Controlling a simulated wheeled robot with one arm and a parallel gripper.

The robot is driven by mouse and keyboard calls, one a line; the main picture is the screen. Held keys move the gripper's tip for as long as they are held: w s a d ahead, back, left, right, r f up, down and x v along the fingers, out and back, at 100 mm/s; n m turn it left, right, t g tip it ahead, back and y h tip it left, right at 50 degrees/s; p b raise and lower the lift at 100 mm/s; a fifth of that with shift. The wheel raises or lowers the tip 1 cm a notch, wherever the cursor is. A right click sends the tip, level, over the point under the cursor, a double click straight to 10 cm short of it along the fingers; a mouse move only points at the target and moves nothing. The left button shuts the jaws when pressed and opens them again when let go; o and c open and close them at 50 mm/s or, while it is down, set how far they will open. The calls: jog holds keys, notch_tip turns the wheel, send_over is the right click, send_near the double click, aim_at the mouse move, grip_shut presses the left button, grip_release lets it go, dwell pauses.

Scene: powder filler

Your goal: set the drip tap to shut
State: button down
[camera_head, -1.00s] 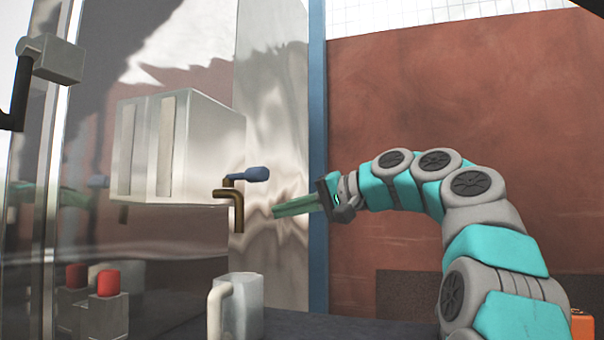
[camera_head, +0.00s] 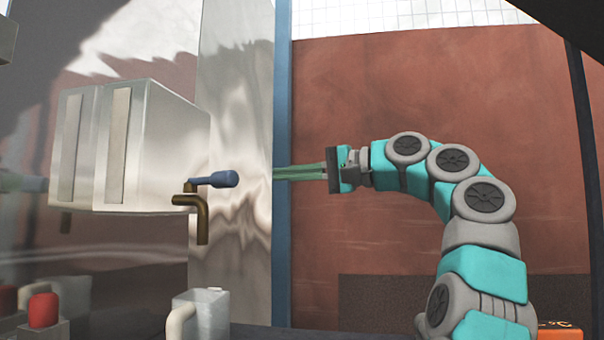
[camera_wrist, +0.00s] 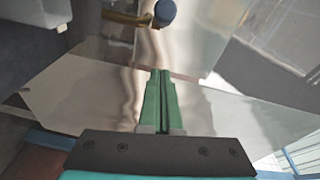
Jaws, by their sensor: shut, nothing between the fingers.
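The drip tap is a brass spout (camera_head: 203,218) with a blue lever handle (camera_head: 222,179), on the right side of a metal box (camera_head: 150,150). The lever points right, roughly level, out from the spout. In the wrist view the blue handle end (camera_wrist: 165,12) and brass pipe (camera_wrist: 128,18) show at the top, beyond my fingertips. My gripper (camera_head: 276,173) is shut and empty, its green fingers pointing left toward the lever, with a gap between them. The closed fingers also show in the wrist view (camera_wrist: 159,75).
A pitcher (camera_head: 208,312) with a pale handle stands below the spout. A red button (camera_head: 43,310) is at the lower left. A blue post (camera_head: 282,90) stands behind my fingers. A shiny metal panel (camera_head: 235,80) lies behind the tap.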

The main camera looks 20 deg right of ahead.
aim_at(209, 180)
jog(key=w+a+b, duration=0.1)
jog(key=a, duration=0.6)
jog(key=shift+w+f+b, duration=0.25)
jog(key=shift+f+b, duration=0.15)
jog(key=shift+s+a, duration=0.15)
jog(key=shift+a, duration=0.1)
jog(key=shift+t+h, duration=0.3)
